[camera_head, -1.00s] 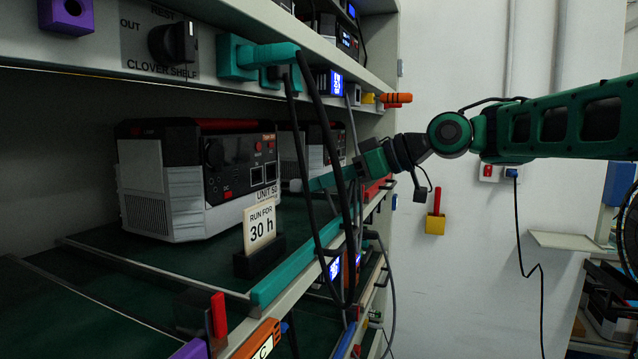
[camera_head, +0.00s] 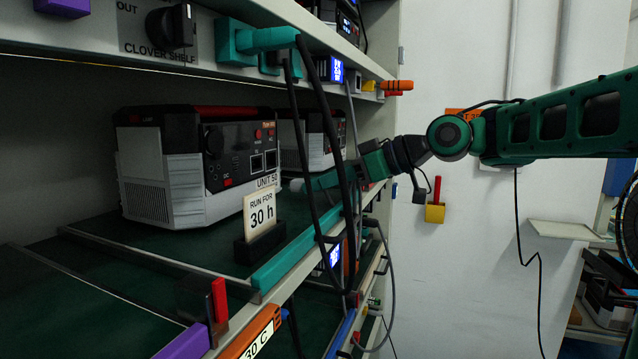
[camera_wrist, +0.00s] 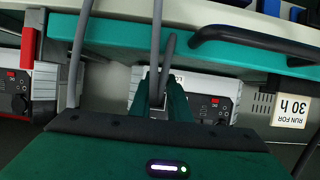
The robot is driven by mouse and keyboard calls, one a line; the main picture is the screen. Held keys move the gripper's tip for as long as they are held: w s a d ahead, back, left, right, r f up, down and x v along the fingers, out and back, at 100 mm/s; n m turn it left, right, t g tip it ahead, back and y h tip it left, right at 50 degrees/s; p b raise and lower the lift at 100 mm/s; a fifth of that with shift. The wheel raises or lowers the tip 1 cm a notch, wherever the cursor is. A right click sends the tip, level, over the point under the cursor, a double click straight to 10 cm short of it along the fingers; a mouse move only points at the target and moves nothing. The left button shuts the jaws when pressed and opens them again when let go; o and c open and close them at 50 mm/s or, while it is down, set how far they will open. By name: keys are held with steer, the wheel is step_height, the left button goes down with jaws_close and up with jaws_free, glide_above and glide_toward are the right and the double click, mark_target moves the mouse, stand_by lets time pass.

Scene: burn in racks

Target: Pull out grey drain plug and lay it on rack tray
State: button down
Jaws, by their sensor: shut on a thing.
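My gripper (camera_head: 308,184) reaches in from the right over the front edge of the middle rack tray (camera_head: 190,250). A small light grey piece, apparently the grey drain plug (camera_head: 297,185), shows at its fingertips, above the dark green tray and right of the unit marked UNIT 5B (camera_head: 200,165). In the wrist view the two dark green fingers of my gripper (camera_wrist: 161,88) are closed around a grey piece with a grey cable (camera_wrist: 168,55) running by it. The fingers hide most of the plug. I cannot tell whether it touches the tray.
Black cables (camera_head: 305,130) hang from a teal plug (camera_head: 258,40) in front of my gripper. A "RUN FOR 30 h" card (camera_head: 260,213) stands near the teal tray edge (camera_head: 285,262). A second unit (camera_head: 312,140) stands farther back. Bare tray lies between card and gripper.

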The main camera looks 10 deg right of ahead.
steer(key=shift+f, duration=0.25)
steer(key=c, duration=1.6)
jaws_free()
steer(key=v, duration=1)
steer(key=shift+s+d+r, duration=0.1)
steer(key=shift+d, duration=0.2)
